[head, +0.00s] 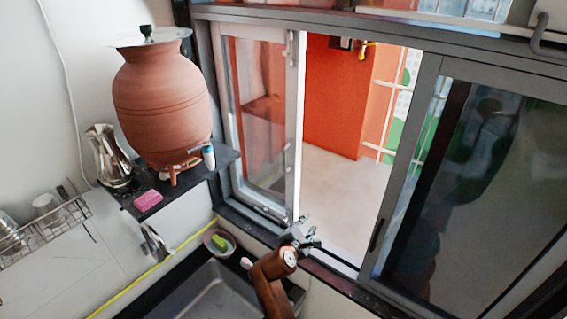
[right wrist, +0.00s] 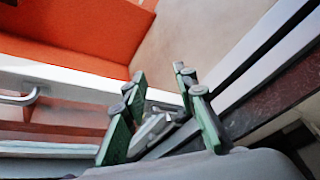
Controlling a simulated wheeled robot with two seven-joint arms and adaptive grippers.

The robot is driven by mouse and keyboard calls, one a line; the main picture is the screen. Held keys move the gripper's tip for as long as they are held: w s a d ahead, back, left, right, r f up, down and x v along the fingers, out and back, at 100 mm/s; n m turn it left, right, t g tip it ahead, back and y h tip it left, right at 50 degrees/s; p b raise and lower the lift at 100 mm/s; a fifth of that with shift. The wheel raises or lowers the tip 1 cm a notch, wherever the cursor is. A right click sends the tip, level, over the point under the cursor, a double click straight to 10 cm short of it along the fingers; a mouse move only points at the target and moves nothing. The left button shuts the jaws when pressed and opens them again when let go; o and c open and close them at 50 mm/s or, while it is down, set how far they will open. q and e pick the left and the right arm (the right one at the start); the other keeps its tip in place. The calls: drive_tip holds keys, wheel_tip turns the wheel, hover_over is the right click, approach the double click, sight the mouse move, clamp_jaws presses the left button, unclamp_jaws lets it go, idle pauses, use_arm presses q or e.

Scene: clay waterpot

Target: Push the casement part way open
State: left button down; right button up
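The casement is the left grey-framed glass panel (head: 296,120) in the head view. Beside its right edge there is a wide open gap in the window. My right gripper (head: 304,234) is at the sill, close to the bottom right corner of this panel. In the right wrist view the gripper (right wrist: 160,98) has its green-sided fingers spread apart. A grey metal piece shows between them; I cannot tell whether it is part of the gripper or the window. A pale bar (right wrist: 85,78) and a metal handle (right wrist: 18,98) lie to the left. Contact is unclear. My left gripper is not in view.
A clay waterpot (head: 165,100) stands on a dark shelf at the left, with a metal jug (head: 108,155) and a pink sponge (head: 148,200). A sink (head: 215,292) lies below. A dark glass panel (head: 470,190) fills the window's right side.

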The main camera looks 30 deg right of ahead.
drive_tip(key=w+a+r+n+t+h, duration=0.1)
drive_tip(key=w+a+r+n, duration=0.15)
drive_tip(key=r, duration=0.25)
drive_tip(key=w+a+r+n+h, duration=0.1)
drive_tip(key=w+a+r+n, duration=0.1)
drive_tip(key=w+r+n, duration=0.3)
drive_tip(key=n+t+h, duration=0.1)
drive_tip(key=n+h, duration=0.1)
approach(284, 161)
drive_tip(key=d, duration=0.1)
drive_tip(key=p+x, duration=0.2)
drive_tip(key=x, duration=0.5)
drive_tip(key=shift+w+d+r, duration=0.1)
drive_tip(key=shift+w+r, duration=0.05)
drive_tip(key=shift+w, duration=0.2)
drive_tip(key=shift+w+d, duration=0.2)
drive_tip(key=shift+d, duration=0.05)
drive_tip(key=shift+c, duration=0.3)
clamp_jaws()
